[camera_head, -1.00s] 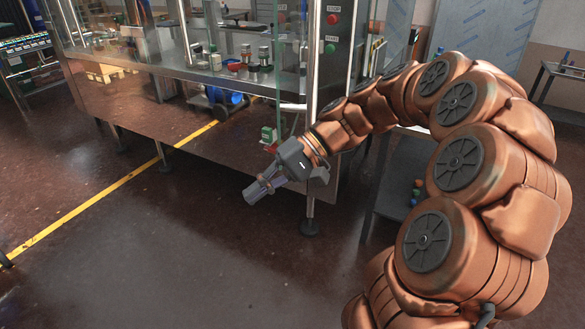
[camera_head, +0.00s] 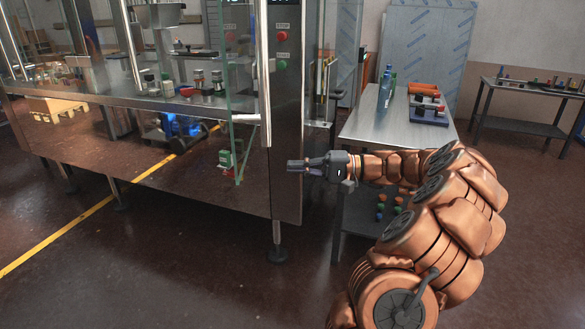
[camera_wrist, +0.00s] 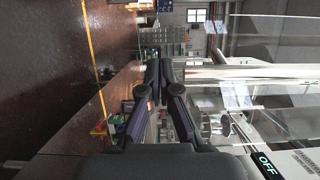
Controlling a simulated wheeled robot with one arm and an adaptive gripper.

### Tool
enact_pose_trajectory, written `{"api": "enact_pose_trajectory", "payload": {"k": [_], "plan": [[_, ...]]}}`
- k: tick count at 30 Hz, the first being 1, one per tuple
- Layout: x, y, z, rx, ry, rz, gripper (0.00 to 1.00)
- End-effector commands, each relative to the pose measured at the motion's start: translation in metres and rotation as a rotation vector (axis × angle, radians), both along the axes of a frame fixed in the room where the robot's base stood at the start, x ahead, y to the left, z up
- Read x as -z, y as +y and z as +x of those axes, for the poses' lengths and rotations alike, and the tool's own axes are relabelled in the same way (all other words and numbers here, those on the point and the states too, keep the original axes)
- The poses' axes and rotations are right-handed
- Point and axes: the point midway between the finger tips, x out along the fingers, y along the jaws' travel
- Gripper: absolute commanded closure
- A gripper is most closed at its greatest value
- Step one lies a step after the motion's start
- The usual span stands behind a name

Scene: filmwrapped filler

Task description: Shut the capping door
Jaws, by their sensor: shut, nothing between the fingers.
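The filling machine (camera_head: 150,140) has glass panels above a steel front. A clear glass door panel with a greenish edge (camera_head: 233,110) stands swung outward from the machine, its lower end hanging in front of the steel front. I take it for the capping door. A vertical metal bar (camera_head: 264,75) stands beside it. My gripper (camera_head: 289,165) is shut and empty, pointing left in front of the control column, right of the door's lower edge. I see no clear contact. In the wrist view my gripper (camera_wrist: 158,66) has its fingers together, with glass and a pale bar on the right.
The control column (camera_head: 285,100) carries a red stop button (camera_head: 282,37) and a green button (camera_head: 281,64). A steel table (camera_head: 390,120) with bottles and a red-black device stands behind my arm. Small bottles stand inside the machine. The floor (camera_head: 150,270) in front is clear.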

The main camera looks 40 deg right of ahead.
Motion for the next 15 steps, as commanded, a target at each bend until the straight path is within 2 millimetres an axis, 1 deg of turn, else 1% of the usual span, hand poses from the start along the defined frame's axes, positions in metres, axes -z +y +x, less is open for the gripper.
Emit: {"api": "enact_pose_trajectory", "payload": {"k": [1, 3, 15], "plan": [[-0.002, 0.009, 0.005, -0.006, 0.002, 0.003, 1.0], [-0.001, 0.019, 0.013, -0.008, 0.004, 0.003, 1.0], [-0.001, 0.071, 0.055, -0.006, 0.005, 0.002, 1.0]]}}
